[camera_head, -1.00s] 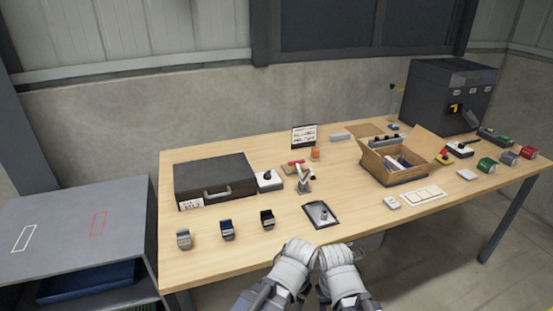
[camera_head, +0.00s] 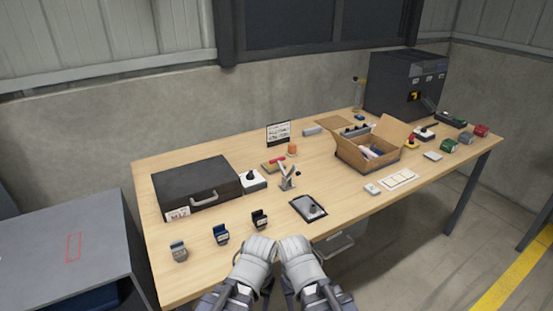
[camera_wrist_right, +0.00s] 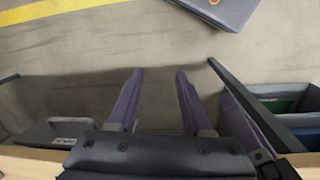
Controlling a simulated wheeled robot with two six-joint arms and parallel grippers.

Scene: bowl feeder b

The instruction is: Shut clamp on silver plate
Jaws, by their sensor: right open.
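A dark-rimmed tray with a silver-grey surface and a small knob-like part (camera_head: 308,208) lies near the front edge of the table; I cannot tell whether this is the silver plate. Behind it stands a small grey upright device (camera_head: 288,178), perhaps the clamp, beside a low piece with a red bar (camera_head: 274,163). It is too small to tell whether it is open or shut. My left gripper (camera_head: 257,252) and right gripper (camera_head: 298,252) are side by side at the front edge, apart from these things. In the right wrist view my right gripper (camera_wrist_right: 159,75) is open and empty above the floor. The left fingers are not clear.
A black case (camera_head: 196,180) lies at the left, with several small clip-like items (camera_head: 221,235) in front. An open cardboard box (camera_head: 367,158) and a dark machine (camera_head: 405,85) stand to the right. A grey cabinet (camera_head: 65,240) is at the far left.

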